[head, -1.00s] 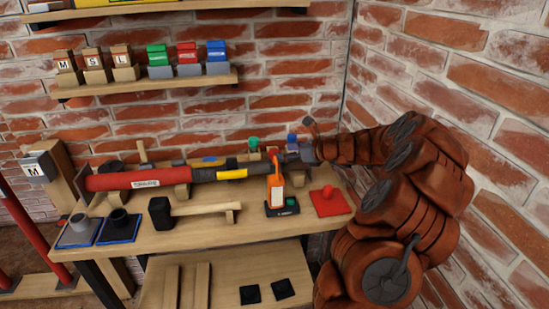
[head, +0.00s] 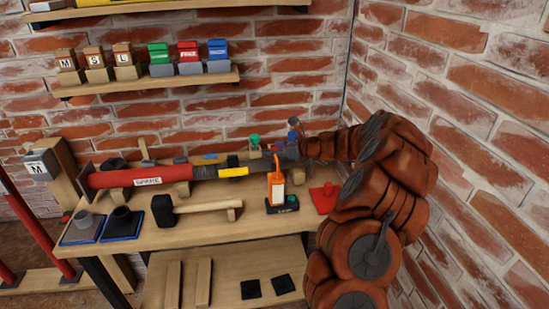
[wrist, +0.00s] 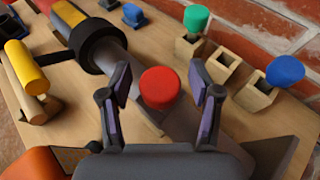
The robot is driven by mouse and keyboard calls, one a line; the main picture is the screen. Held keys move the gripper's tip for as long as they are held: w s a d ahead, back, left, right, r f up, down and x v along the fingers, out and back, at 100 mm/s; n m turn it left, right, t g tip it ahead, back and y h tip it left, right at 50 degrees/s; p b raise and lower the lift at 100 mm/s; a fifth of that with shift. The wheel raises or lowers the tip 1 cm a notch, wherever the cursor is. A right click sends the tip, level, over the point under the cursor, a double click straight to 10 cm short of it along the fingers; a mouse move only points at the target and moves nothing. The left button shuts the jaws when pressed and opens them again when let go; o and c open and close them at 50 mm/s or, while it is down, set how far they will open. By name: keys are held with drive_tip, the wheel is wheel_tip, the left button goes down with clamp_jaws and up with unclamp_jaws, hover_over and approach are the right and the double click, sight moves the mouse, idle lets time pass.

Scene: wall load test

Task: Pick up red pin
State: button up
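The red pin (wrist: 160,87) shows in the wrist view as a round red top standing over the grey end of the long tube tool (wrist: 95,45). My gripper (wrist: 162,88) is open, with one finger on each side of the pin and a visible gap to both. The pin's lower part is hidden. In the head view my gripper (head: 287,150) is at the right end of the tool (head: 140,178), and details there are too small to tell.
A green pin (wrist: 196,18) and a blue pin (wrist: 285,71) stand in wooden holders, with an empty holder (wrist: 222,64) between them. In the head view an orange tool (head: 277,190) and a red pad (head: 322,203) with a red knob are near the arm. Brick walls stand close behind and right.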

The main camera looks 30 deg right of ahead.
clamp_jaws()
idle(0.3)
drive_tip(key=shift+r, duration=0.15)
